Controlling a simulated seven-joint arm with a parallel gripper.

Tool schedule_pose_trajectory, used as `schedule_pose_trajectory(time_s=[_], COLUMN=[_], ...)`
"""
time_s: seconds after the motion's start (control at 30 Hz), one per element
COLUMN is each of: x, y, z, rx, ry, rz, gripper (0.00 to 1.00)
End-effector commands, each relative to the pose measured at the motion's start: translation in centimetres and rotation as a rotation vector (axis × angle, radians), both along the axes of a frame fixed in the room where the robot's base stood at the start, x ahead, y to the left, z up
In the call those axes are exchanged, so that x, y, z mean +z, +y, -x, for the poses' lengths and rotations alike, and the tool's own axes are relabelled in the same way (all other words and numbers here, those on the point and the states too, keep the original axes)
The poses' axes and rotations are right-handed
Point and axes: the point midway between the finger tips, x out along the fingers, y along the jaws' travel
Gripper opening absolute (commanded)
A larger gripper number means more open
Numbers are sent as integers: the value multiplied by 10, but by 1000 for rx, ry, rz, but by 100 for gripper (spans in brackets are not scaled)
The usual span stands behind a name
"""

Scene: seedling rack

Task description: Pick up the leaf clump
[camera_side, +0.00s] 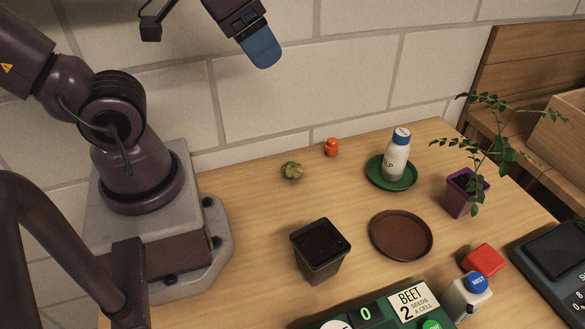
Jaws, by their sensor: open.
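The leaf clump (291,170) is a small yellow-green bundle. It lies on the wooden table towards the back, between my base and an orange object. My gripper (263,50) is at the top of the view, high above the table and up and to the left of the clump. One blue fingertip shows clearly, and the other is hidden behind it. My gripper is open, and the clump lies well apart from it on the table.
Beyond the clump is the small orange object (331,147). A green saucer (376,184) bears a white bottle (397,154). A black soil pot (320,262), an empty brown saucer (401,236) and a purple plant pot (459,196) stand nearer. Table around the clump is clear.

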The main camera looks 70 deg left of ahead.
Motion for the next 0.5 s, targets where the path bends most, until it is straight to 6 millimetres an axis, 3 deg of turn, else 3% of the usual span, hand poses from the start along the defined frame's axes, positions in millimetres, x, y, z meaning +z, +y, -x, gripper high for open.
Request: schedule_pose_trajectory(time_s=[0.5], x=[-2], y=[-7], z=[-1], rx=[-35], ry=[12], rz=[-1], gripper=[71])
